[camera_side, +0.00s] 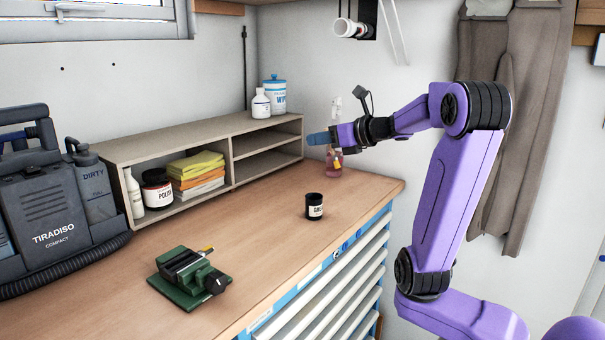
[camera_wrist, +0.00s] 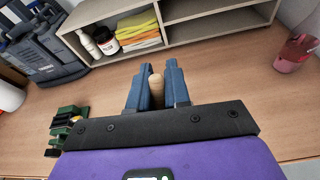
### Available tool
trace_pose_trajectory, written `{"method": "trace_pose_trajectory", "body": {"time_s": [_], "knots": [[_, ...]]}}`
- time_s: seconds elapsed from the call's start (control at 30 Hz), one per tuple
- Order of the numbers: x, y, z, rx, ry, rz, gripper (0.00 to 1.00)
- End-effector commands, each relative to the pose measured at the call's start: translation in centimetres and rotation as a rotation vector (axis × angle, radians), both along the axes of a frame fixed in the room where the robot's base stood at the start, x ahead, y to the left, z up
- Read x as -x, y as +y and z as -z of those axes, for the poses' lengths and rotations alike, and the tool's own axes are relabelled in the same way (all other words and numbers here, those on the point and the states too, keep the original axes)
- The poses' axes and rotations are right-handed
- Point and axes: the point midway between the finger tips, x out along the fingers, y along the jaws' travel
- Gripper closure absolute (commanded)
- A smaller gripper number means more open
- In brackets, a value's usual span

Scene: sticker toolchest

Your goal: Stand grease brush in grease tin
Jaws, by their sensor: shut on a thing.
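My gripper (camera_side: 318,138) is raised above the bench, and its blue fingers point left in the side view. In the wrist view my gripper (camera_wrist: 155,80) is shut on a tan, round-ended wooden handle, which I take as the grease brush (camera_wrist: 156,90). The brush's bristles are hidden, and the brush cannot be made out clearly in the side view. The grease tin (camera_side: 314,206) is a small black tin with a white label, standing upright on the bench near its front edge. It is below my gripper, well apart from it, and does not show in the wrist view.
A green vise (camera_side: 188,277) sits at the front left; a shelf unit (camera_side: 220,138) with bottles and cloths stands behind. A pink bottle (camera_side: 334,162) is near my gripper. A dark extractor machine (camera_side: 45,200) fills the left. The bench (camera_side: 260,237) around the tin is clear.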

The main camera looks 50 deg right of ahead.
Motion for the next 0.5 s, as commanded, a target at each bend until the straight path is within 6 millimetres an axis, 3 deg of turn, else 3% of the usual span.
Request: {"method": "trace_pose_trajectory", "body": {"time_s": [0.2, 0.5], "knots": [[-3.2, -1.0, 1.6, -0.004, 0.004, -0.003, 1.0], [-6.1, -2.1, 5.4, -0.003, 0.005, -0.001, 1.0]]}}
